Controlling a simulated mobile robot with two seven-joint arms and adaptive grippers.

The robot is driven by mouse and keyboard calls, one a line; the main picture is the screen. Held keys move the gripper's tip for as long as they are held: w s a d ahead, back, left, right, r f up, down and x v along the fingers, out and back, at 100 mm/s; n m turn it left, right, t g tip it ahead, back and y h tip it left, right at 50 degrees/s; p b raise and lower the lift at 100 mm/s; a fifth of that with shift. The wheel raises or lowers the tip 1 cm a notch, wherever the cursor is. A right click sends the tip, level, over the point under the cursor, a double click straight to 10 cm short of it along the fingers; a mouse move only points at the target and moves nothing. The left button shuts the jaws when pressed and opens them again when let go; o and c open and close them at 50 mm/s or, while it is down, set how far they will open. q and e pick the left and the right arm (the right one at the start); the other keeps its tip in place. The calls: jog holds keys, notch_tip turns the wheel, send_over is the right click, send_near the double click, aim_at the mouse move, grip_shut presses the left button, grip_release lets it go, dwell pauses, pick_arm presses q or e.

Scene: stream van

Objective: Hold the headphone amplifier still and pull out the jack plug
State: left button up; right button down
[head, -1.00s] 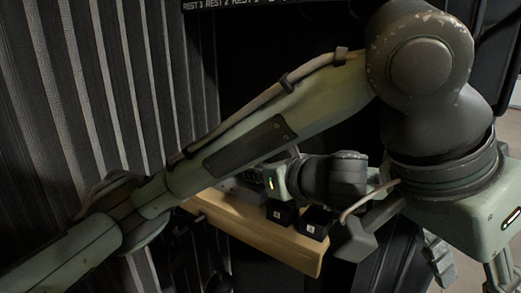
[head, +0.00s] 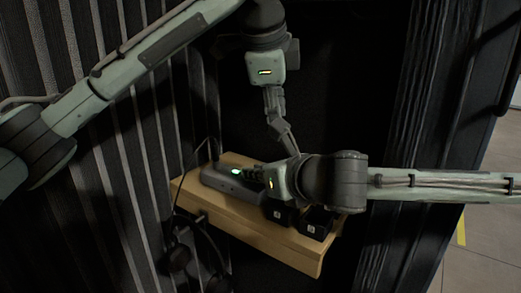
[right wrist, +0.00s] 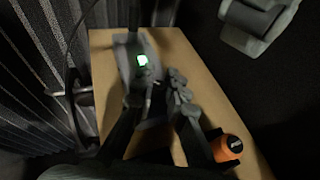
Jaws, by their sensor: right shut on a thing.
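The headphone amplifier (head: 222,182), a low grey box with a green light, lies on a wooden shelf (head: 295,254). It also shows in the right wrist view (right wrist: 124,58). My right gripper (head: 256,176) comes in from the right and is shut on the amplifier's near end; its fingers (right wrist: 158,104) show dark in the right wrist view. My left gripper (head: 286,138) points down from above, just behind my right wrist; its fingertips are partly hidden. A thin dark cable (head: 184,172) loops at the amplifier's left. I cannot make out the jack plug.
An orange round item (right wrist: 226,147) shows in the right wrist view. Dark headphones (head: 180,257) hang below the shelf's left end. A ribbed wall (head: 110,175) rises at the left.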

aim_at(217, 145)
pick_arm(q)
jog(key=s+a+f+m+y, duration=0.1)
jog(key=m, duration=0.1)
jog(key=s+a+f+m+g+y, duration=0.1)
jog(key=s+f+m+y, duration=0.1)
jog(key=s+a+f+m+g+y, duration=0.1)
jog(key=s+f+m+y, duration=0.1)
jog(key=m, duration=0.1)
jog(key=shift+a, duration=0.1)
jog(key=w+a, duration=0.8)
jog(key=shift+w, duration=0.15)
jog(key=x, duration=0.3)
jog(key=shift+w+a+f, duration=0.15)
jog(key=shift+a+f, duration=0.05)
jog(key=shift+f, duration=0.05)
jog(key=shift+x, duration=0.75)
jog(key=shift+c, duration=0.2)
grip_shut()
jog(key=shift+o, duration=0.2)
grip_release()
